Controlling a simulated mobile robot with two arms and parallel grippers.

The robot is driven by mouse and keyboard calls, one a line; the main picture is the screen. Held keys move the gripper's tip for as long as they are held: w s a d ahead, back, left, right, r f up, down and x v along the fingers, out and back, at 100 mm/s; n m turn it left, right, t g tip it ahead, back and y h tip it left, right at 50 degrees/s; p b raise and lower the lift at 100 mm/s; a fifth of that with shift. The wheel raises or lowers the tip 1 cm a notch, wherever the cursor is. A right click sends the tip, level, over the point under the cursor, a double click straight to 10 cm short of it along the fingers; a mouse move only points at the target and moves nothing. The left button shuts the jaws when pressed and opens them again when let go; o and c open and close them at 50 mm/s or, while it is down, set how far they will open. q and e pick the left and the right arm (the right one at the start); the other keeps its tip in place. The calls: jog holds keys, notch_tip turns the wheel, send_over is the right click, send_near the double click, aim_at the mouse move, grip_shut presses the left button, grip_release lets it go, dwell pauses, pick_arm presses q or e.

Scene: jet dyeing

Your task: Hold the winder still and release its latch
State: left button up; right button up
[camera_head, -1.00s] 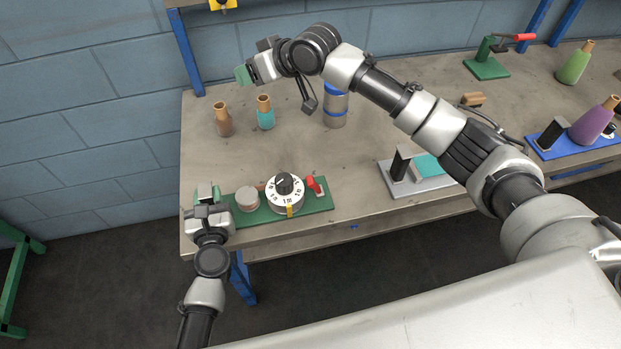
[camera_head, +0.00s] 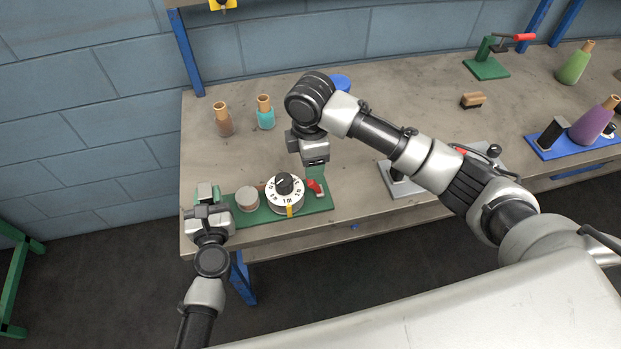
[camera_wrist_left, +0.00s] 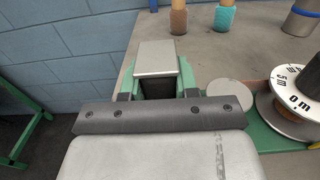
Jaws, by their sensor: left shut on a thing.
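The winder is a green base plate (camera_head: 318,203) at the table's front left, with a white numbered dial (camera_head: 285,196), a grey disc (camera_head: 247,199) and a red latch (camera_head: 314,186) at its right end. My left gripper (camera_head: 206,193) is at the base's left end. In the left wrist view its green fingers are shut on a dark post with a light grey top (camera_wrist_left: 157,58). The dial shows at that view's right edge (camera_wrist_left: 301,98). My right gripper (camera_head: 315,173) points down at the red latch, very close; contact and its finger gap cannot be made out.
Brown (camera_head: 223,121) and teal (camera_head: 265,114) bottles stand behind the winder. A blue-lidded can (camera_head: 340,83) is partly behind my right arm. A grey-based station (camera_head: 402,188) lies to the right, partly hidden by that arm. A wooden block (camera_head: 473,100) lies farther back.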

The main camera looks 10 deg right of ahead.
aim_at(317, 185)
notch_tip(317, 185, down, 8)
dwell(0.5)
jog(key=c, duration=0.9)
jog(key=shift+d, duration=0.1)
jog(key=d+y, duration=0.1)
jog(key=y, duration=0.1)
jog(key=d+y, duration=0.1)
jog(key=y, duration=0.2)
jog(key=shift+d+r, duration=0.15)
jog(key=shift+d+f+y, duration=0.1)
jog(key=shift+d+y, duration=0.45)
jog(key=shift+y, duration=0.7)
jog(key=shift+d+f+y, duration=0.1)
jog(key=shift+d+y, duration=0.4)
jog(key=shift+y, duration=0.75)
